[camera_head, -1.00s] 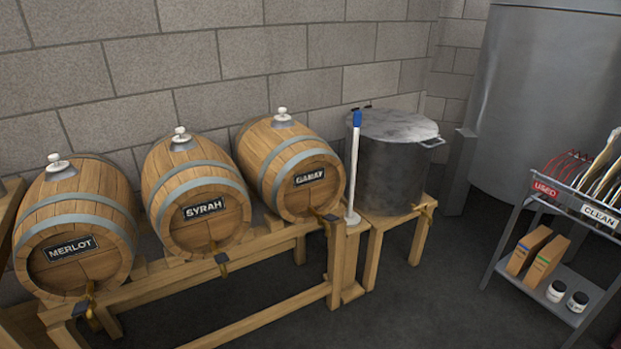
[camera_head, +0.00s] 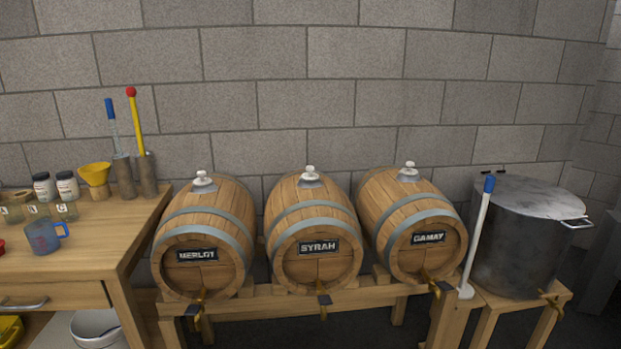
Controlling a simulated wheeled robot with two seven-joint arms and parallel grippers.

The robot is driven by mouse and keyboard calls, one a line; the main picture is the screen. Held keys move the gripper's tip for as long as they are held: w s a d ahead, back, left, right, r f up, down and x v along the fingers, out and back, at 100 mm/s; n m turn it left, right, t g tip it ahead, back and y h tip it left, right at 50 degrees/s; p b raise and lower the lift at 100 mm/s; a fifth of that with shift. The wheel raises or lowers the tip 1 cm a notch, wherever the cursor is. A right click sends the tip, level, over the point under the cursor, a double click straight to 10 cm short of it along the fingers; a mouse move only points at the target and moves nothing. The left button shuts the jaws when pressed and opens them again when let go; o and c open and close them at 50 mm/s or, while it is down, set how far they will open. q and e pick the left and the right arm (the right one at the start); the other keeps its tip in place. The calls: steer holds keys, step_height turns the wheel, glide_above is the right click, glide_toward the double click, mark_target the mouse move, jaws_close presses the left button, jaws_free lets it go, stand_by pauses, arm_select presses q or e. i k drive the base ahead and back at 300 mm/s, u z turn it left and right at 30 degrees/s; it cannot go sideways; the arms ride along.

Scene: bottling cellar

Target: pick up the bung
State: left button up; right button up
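Three wooden barrels lie in a row on a wooden rack, labelled Merlot (camera_head: 180,225), Syrah (camera_head: 300,222) and Gamay (camera_head: 400,205). Each has a white bung seated on its top: one on Merlot (camera_head: 203,178), one on Syrah (camera_head: 310,173) and one on Gamay (camera_head: 409,170). Brass taps hang at the barrels' fronts. Neither of my grippers shows in the head view.
A wooden workbench (camera_head: 107,241) at left holds jars, a yellow funnel (camera_head: 95,176), a blue measuring jug (camera_head: 45,236) and two tall tubes with tools. A blue-topped white rod (camera_head: 478,236) stands before a large steel pot (camera_head: 517,245) at right. A white bucket (camera_head: 94,330) is below the bench.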

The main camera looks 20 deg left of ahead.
mark_target(309, 176)
steer(key=z, duration=2.15)
steer(key=i, duration=1.1)
steer(key=u, duration=3.7)
